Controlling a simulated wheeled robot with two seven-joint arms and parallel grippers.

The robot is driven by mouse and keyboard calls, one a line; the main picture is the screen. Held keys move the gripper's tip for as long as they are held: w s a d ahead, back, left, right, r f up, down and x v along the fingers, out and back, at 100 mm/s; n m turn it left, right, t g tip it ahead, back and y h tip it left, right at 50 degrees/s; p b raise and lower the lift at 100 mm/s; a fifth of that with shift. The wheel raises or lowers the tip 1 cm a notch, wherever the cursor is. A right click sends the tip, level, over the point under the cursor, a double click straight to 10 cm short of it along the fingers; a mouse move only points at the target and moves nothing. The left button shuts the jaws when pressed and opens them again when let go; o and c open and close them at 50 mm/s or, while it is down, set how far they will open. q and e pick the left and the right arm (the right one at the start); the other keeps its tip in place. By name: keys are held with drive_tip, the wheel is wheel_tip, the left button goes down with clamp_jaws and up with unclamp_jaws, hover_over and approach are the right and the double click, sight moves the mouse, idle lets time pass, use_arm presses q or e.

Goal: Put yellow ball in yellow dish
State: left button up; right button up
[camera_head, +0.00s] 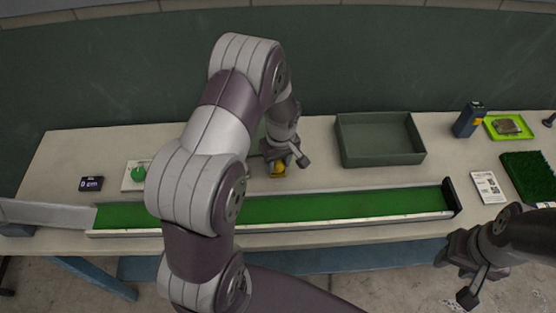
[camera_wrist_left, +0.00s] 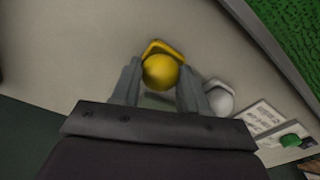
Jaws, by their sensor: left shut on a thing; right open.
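The yellow ball (camera_wrist_left: 160,71) is between the fingers of my left gripper (camera_wrist_left: 158,88) in the left wrist view; the gripper is shut on it. The yellow dish (camera_wrist_left: 167,46) shows as a yellow rim just behind the ball, partly covered by it. I cannot tell whether the ball touches the dish. In the head view the yellow ball (camera_head: 279,168) shows low under my left gripper (camera_head: 284,160), near the table top, behind the green strip. My right gripper (camera_head: 463,277) is open and empty, in front of the table's right part.
A green turf channel (camera_head: 300,208) runs along the table front. A grey-green bin (camera_head: 382,158) stands right of my left gripper. A white ball (camera_wrist_left: 218,97) lies close beside that gripper.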

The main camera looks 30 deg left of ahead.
sight(279, 161)
use_arm(q)
drive_tip(key=shift+f, duration=0.1)
drive_tip(key=shift+s+f+b, duration=0.25)
drive_tip(key=shift+f+b, duration=0.1)
drive_tip(key=shift+b, duration=0.05)
drive_tip(key=o, duration=1.1)
drive_tip(key=shift+r, duration=0.1)
drive_tip(key=shift+s, duration=0.2)
drive_tip(key=shift+f, duration=0.2)
drive_tip(key=r, duration=0.3)
drive_tip(key=w+r, duration=0.1)
drive_tip(key=r, duration=0.1)
drive_tip(key=shift+w+d+r, duration=0.1)
drive_tip(key=shift+d+r, duration=0.15)
wheel_tip(279, 161, up, 7)
drive_tip(key=s+d+m, duration=0.2)
drive_tip(key=s+m, duration=0.1)
drive_tip(key=s, duration=0.1)
drive_tip(key=s+d+m, duration=0.3)
drive_tip(key=s+m, duration=0.1)
drive_tip(key=s, duration=0.1)
drive_tip(key=s+d+r+m+t, duration=0.1)
drive_tip(key=s+d+m, duration=0.1)
drive_tip(key=s+m, duration=0.2)
drive_tip(key=shift+s+d+h, duration=0.25)
drive_tip(key=shift+s+h, duration=0.15)
